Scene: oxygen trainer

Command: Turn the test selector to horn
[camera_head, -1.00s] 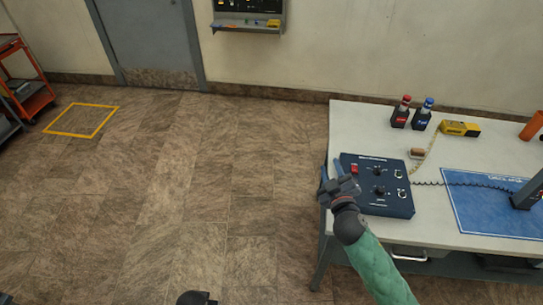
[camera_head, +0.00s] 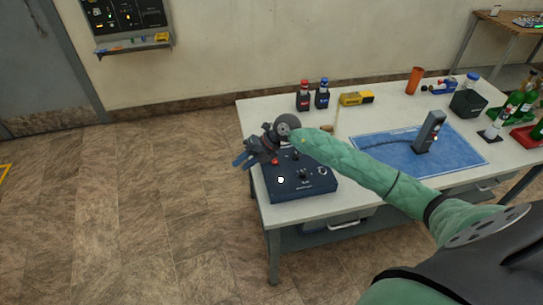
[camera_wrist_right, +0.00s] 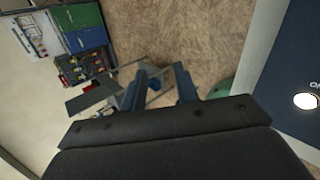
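The dark blue trainer box (camera_head: 315,187) sits at the table's near left corner in the head view. Its top has a black knob (camera_head: 303,174), a lit white round part (camera_head: 280,180) and a red-and-white part (camera_head: 322,171). The labels are too small to read, so I cannot tell which control is the test selector. My right gripper (camera_head: 240,160) is beyond the box's left edge, above the floor, touching no knob. In the wrist view its fingers (camera_wrist_right: 161,85) are apart with nothing between them. My right forearm and wrist hide the box's far part. My left gripper is out of view.
A blue mat (camera_head: 450,160) carries a dark upright device (camera_head: 429,132) to the right. Open floor lies left of the white table (camera_head: 255,125).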

